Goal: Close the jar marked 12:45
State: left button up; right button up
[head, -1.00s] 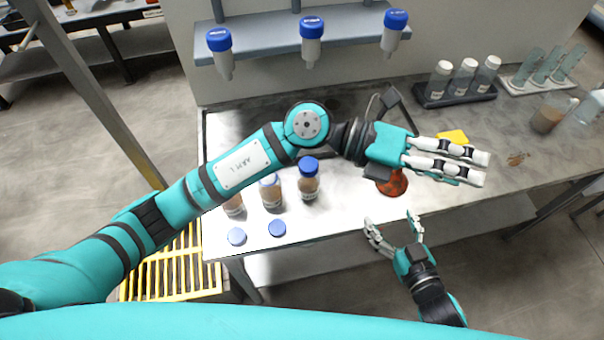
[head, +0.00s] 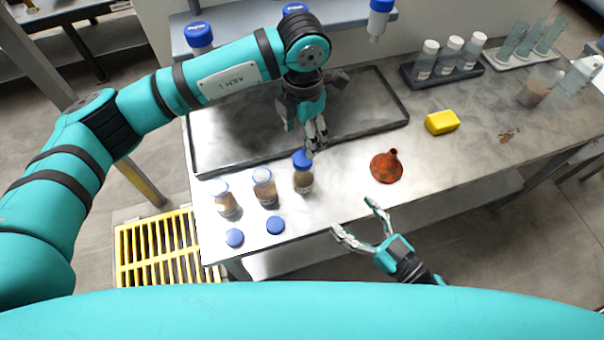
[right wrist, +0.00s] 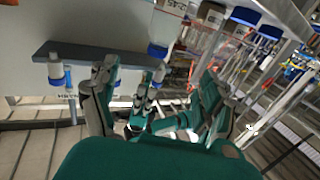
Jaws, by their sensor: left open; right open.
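Three brown-filled jars stand in a row near the table's front left: a left jar (head: 225,200), a middle jar (head: 264,188) and a right jar (head: 303,178). The right jar wears a blue lid (head: 302,159); the other two look uncapped. Two loose blue lids (head: 235,238) (head: 276,225) lie in front. My left gripper (head: 316,142) is open, fingers down, close behind the right jar's lid. My right gripper (head: 357,219) is open and empty at the front edge.
A red funnel (head: 386,167) and a yellow block (head: 442,122) lie right of the jars. A dark tray (head: 365,112) lies behind them. A rack of vials (head: 447,62) and a beaker (head: 540,87) stand at the back right. The middle front is clear.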

aim_at(308, 170)
jog(key=x, duration=1.7)
jog(key=shift+w+a, duration=0.15)
jog(key=shift+w, duration=0.1)
jog(key=shift+c, duration=0.2)
grip_shut()
